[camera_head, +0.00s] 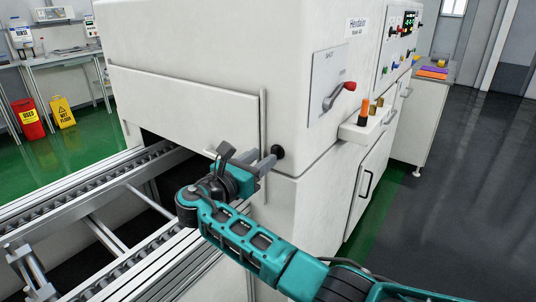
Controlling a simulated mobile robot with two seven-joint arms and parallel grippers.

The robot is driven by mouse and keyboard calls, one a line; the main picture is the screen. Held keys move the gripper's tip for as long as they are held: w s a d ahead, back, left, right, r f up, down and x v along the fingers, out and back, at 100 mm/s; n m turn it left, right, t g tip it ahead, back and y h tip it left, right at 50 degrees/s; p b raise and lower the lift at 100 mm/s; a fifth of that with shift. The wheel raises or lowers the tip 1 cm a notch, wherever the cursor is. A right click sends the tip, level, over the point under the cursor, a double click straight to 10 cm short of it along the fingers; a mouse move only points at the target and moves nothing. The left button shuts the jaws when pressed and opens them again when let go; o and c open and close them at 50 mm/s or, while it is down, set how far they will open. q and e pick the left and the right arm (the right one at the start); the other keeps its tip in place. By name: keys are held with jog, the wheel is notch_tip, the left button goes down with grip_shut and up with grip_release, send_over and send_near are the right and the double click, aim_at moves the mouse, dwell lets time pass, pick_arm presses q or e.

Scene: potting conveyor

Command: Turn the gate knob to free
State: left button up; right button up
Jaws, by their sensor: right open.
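A round black knob (278,151) sits on the white machine's front face, near its corner. My right gripper (266,160) is at the knob with its fingers pointing toward it and its tips close beside it. It is open; whether a finger touches the knob cannot be told. A lever with a red end (349,86) is mounted on a grey plate (325,70) on the machine's right face, with small lettering above it that I cannot read for certain. My left gripper is not in view.
The white machine (190,40) fills the middle. A conveyor with metal rails (90,195) runs into it from the lower left. A small shelf (366,130) with orange and brass-coloured pieces juts out below the lever. Open dark floor (470,190) lies to the right.

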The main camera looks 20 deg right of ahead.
aim_at(272, 151)
jog(key=shift+x, duration=1.85)
jog(key=shift+c, duration=0.4)
grip_shut()
